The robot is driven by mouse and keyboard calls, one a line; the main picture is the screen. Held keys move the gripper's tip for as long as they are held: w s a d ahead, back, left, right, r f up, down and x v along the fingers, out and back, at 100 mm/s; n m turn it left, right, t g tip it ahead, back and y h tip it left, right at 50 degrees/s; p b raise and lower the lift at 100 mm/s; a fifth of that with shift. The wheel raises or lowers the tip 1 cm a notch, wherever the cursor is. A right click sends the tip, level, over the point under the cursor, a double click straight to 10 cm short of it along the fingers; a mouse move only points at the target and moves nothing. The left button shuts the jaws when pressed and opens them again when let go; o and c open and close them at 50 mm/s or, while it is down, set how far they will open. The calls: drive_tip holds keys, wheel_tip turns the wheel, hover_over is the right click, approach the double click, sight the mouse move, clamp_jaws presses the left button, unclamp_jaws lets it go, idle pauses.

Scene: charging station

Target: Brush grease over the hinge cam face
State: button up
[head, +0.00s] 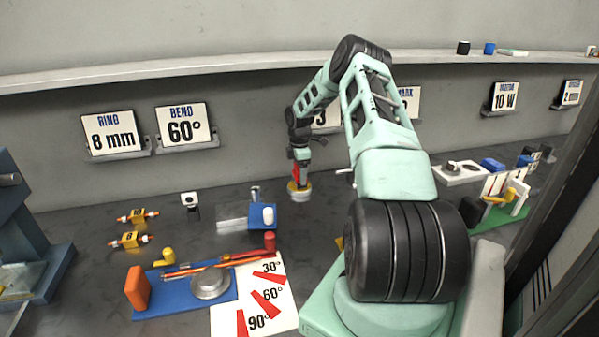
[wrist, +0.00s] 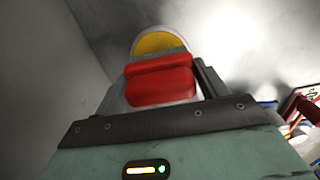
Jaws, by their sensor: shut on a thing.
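My gripper (head: 299,173) is shut on a red-handled tool (head: 301,181), probably the brush, at the back middle of the bench. The red handle fills the jaws in the wrist view (wrist: 160,82). Directly below is a small white-rimmed pot with yellow content, likely the grease (head: 298,190); its yellow surface also shows in the wrist view (wrist: 159,42). The brush tip is hidden, so I cannot tell whether it touches the yellow. I cannot identify the hinge cam face with certainty.
A grey and blue block with a white cylinder (head: 268,216) stands left of the pot. A blue board (head: 175,306) with a metal disc and an orange block lies front left, beside an angle card (head: 228,318). A green-based fixture (head: 490,222) stands right, partly behind my arm.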

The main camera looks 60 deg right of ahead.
drive_tip(key=shift+f, duration=0.6)
idle(1.5)
